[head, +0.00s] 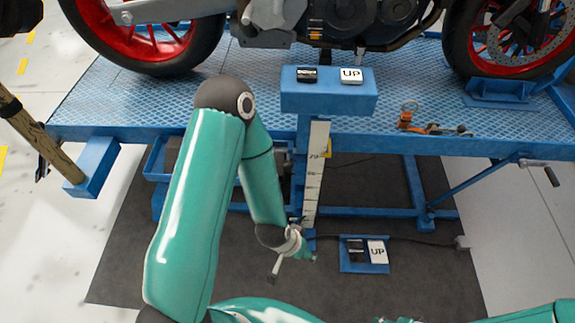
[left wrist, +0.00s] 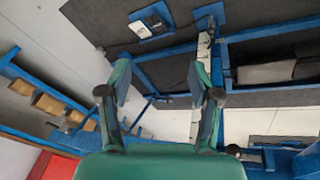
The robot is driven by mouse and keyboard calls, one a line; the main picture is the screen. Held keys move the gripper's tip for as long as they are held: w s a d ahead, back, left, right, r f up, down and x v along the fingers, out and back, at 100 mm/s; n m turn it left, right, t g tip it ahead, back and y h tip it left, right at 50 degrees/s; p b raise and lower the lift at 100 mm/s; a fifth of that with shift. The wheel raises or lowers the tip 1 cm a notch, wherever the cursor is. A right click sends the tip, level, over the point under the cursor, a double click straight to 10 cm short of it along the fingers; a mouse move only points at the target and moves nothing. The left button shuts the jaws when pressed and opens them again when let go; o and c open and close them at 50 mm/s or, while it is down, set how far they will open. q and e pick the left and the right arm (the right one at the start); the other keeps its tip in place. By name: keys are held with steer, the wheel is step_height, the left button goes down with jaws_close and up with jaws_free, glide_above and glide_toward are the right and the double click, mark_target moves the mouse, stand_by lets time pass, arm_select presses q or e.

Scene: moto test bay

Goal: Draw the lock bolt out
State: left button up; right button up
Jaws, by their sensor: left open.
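I cannot pick out the lock bolt with certainty. A white upright post (head: 314,180) with dark marks stands below the blue lift platform (head: 235,95), with a small yellow part (head: 328,149) beside its upper end. The post also shows in the left wrist view (left wrist: 204,48). My left gripper (head: 293,262) is low in front of the post's foot, fingers pointing down. In the left wrist view its two fingers (left wrist: 160,82) are spread wide with nothing between them. My right gripper is out of view.
A motorcycle with red wheels (head: 150,38) stands on the platform. A blue control box (head: 328,98) juts from its edge, and a pedal box (head: 364,255) lies on the dark mat (head: 420,285). An orange-handled item (head: 408,115) lies on the platform. Blue frame bars cross underneath.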

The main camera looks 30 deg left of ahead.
arm_select(q)
steer(key=w+a+t+y+b, duration=0.35)
steer(key=w+a+b, duration=0.25)
steer(key=w+b, duration=0.3)
steer(key=n+t+y+b, duration=0.5)
steer(key=t+b, duration=0.5)
steer(key=b, duration=2.7)
glide_toward(286, 169)
steer(key=p+x, duration=0.5)
steer(key=p, duration=0.8)
steer(key=shift+w, duration=0.2)
steer(key=x, duration=0.5)
steer(key=shift+f, duration=0.4)
steer(key=shift+w+a, duration=0.25)
steer(key=shift+w, duration=0.35)
